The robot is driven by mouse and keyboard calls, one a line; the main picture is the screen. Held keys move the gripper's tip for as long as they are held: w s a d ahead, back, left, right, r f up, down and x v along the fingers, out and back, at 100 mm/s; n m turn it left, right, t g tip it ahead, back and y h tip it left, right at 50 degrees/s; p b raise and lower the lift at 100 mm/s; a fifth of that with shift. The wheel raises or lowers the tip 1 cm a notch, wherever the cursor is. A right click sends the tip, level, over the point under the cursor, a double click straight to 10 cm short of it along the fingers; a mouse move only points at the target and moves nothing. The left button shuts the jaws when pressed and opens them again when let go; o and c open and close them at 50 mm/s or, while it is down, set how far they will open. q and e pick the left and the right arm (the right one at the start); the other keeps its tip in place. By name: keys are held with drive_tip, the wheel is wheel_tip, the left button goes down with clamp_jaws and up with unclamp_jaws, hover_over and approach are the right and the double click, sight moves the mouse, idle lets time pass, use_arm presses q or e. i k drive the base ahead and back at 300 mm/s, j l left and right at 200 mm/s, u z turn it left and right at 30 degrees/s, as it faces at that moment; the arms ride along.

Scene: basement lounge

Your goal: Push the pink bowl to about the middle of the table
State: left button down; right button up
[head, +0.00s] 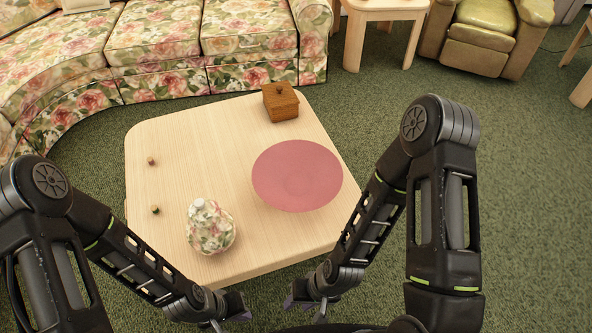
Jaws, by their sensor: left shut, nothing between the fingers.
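The pink bowl (297,175), wide and shallow, sits upright on the light wooden table (190,150), right of its middle and close to the right edge. My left gripper (238,308) is shut and empty, low in the picture in front of the table's near edge. My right gripper (296,299) is just right of it, also in front of the near edge. Its fingers are too small and dark to tell whether they are open. Both grippers are apart from the bowl.
A floral lidded jar (210,228) stands at the table's near left. A brown wooden box (281,102) stands at the far edge, behind the bowl. Two small objects (151,161) (155,210) lie at the left. The table's middle is clear. A floral sofa (160,45) stands behind.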

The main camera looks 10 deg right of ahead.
sight(294, 176)
drive_tip(key=l+u, duration=0.15)
drive_tip(key=u, duration=0.65)
drive_tip(key=k+l+u, duration=0.45)
drive_tip(key=l, duration=0.15)
drive_tip(key=k+l+u, duration=0.3)
drive_tip(key=l+u, duration=0.15)
drive_tip(key=k+l, duration=0.4)
